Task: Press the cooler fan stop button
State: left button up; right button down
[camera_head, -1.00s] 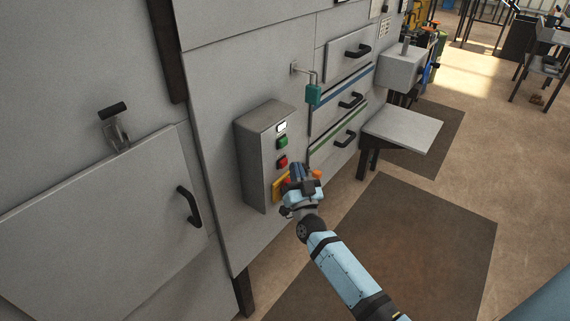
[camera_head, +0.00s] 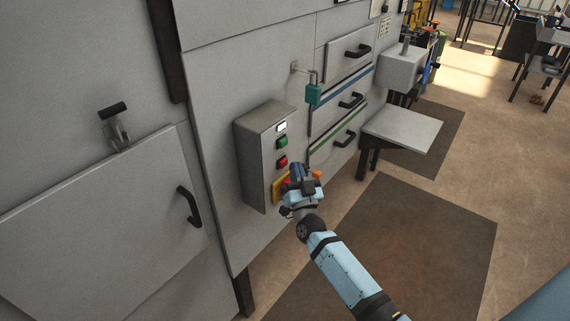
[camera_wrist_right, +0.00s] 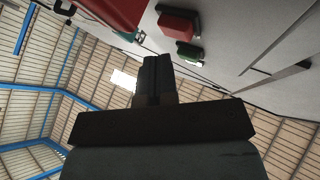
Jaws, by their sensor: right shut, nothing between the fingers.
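A grey control box (camera_head: 250,165) on the machine front carries a white lamp (camera_head: 282,127), a green button (camera_head: 282,142) and a red button (camera_head: 282,162) in a column. Lower down is a yellow plate (camera_head: 277,189), with something red on it partly hidden by my right gripper. My right gripper (camera_wrist_right: 153,62) is shut and empty, in front of the box's lower part. In the right wrist view, a large red part (camera_wrist_right: 118,10) is close at the top, beyond the fingertips. The red button (camera_wrist_right: 178,22) and green button (camera_wrist_right: 190,50) show to its right. Contact cannot be told. My left gripper is out of view.
A hinged door (camera_head: 90,220) with a black handle (camera_head: 189,207) is left of the box. A teal padlock-like part (camera_head: 313,94) hangs above right. Drawers with black handles and a grey shelf (camera_head: 405,128) are to the right. Brown mats cover the floor.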

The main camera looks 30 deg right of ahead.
jog(key=shift+w+a, duration=0.2)
jog(key=shift+w, duration=0.2)
jog(key=shift+w+a, duration=0.15)
jog(key=shift+w, duration=0.25)
dwell(0.6)
jog(key=shift+s, duration=0.2)
jog(key=shift+s+d+p, duration=0.35)
jog(key=shift+s, duration=0.25)
jog(key=s, duration=0.1)
jog(key=s+d+p, duration=0.1)
jog(key=s, duration=0.1)
jog(key=s+d+p, duration=0.1)
jog(key=shift+s, duration=0.35)
